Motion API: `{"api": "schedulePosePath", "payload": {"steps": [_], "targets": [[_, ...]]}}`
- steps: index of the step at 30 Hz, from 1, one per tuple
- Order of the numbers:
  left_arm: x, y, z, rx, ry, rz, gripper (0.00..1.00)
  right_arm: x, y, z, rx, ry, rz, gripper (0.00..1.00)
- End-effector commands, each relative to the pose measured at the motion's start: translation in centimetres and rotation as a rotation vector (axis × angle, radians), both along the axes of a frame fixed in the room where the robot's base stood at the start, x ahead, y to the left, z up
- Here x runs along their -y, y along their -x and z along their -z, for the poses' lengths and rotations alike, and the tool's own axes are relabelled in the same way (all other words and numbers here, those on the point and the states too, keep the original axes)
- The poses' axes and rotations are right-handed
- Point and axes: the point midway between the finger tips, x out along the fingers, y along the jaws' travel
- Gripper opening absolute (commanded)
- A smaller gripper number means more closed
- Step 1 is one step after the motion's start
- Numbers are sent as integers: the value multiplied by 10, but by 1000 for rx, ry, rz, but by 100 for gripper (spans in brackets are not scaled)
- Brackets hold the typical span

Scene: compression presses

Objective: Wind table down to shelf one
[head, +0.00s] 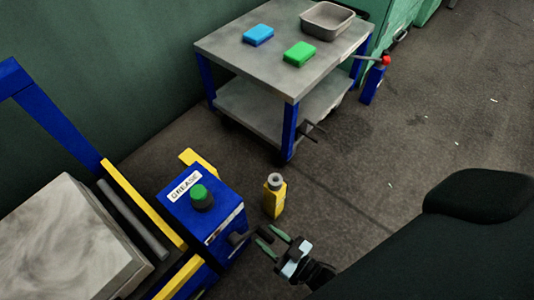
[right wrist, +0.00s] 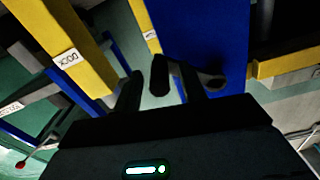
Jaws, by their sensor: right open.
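A blue unit (head: 225,222) with a green knob (head: 202,197) and a white label stands beside a yellow-railed frame at lower left. A dark crank handle (head: 239,238) sticks out from its right side. My right gripper (head: 268,241) is open at the handle's outer end. In the right wrist view the dark handle grip (right wrist: 160,75) shows between the two spread fingers, with its arm reaching right; contact cannot be told. A grey slab-like top (head: 70,235) lies at the left, beside a grey roller. My left gripper is not in view.
A grey two-level cart (head: 225,45) at the back carries a blue block (head: 258,35), a green block (head: 299,53) and a grey tray (head: 327,20). A yellow bottle-like post (head: 274,197) stands near my gripper. Floor at right is mostly clear.

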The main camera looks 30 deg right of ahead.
Motion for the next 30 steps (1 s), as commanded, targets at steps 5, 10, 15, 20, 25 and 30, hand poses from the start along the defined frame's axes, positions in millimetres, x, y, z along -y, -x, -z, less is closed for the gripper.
{"api": "schedulePosePath", "payload": {"steps": [5,10,15,20,25,30], "targets": [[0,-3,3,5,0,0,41,-4,-10,0,1,0,0,41],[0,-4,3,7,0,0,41,-4,-10,0,0,0,0,41],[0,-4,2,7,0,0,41,-4,-10,0,0,0,0,31],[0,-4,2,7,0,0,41,-4,-10,0,0,0,0,10],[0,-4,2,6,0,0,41,-4,-10,0,0,0,0,0],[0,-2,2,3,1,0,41,-3,-10,0,1,2,-1,0]]}}
